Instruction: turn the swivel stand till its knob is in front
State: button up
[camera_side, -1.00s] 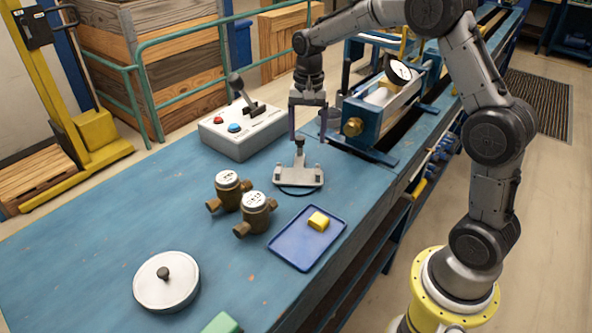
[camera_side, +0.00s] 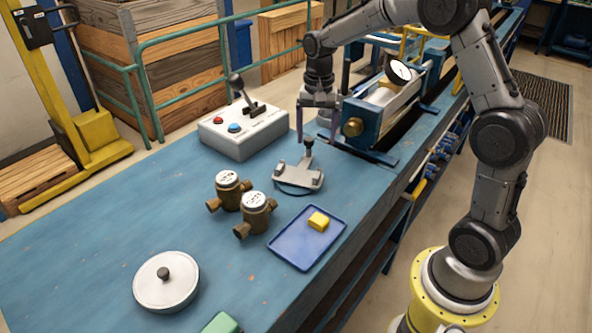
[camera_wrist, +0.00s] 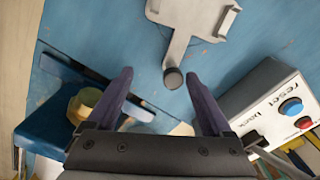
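The swivel stand (camera_side: 296,177) is a light grey plate with raised end blocks, over a dark round base on the blue bench. Its narrow arm carries an upright dark knob (camera_side: 309,143), which points to the back and slightly right in the side view. The wrist view shows the stand (camera_wrist: 195,14) at the top and the round knob (camera_wrist: 173,78) below it. My gripper (camera_side: 317,137) is at the knob, fingers pointing down. In the wrist view my gripper (camera_wrist: 160,76) is open, with the knob between the fingertips, nearer the right one. I cannot tell whether they touch.
A control box (camera_side: 243,130) with a lever stands left of my gripper, and a blue bench fixture (camera_side: 372,118) with a brass knob is close on the right. Two brass meters (camera_side: 243,204), a blue tray (camera_side: 292,252) and a round white lid (camera_side: 166,284) are nearer the front.

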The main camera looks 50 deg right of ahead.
jog(key=shift+o, duration=0.8)
jog(key=shift+r, duration=0.1)
jog(key=shift+r, duration=2.65)
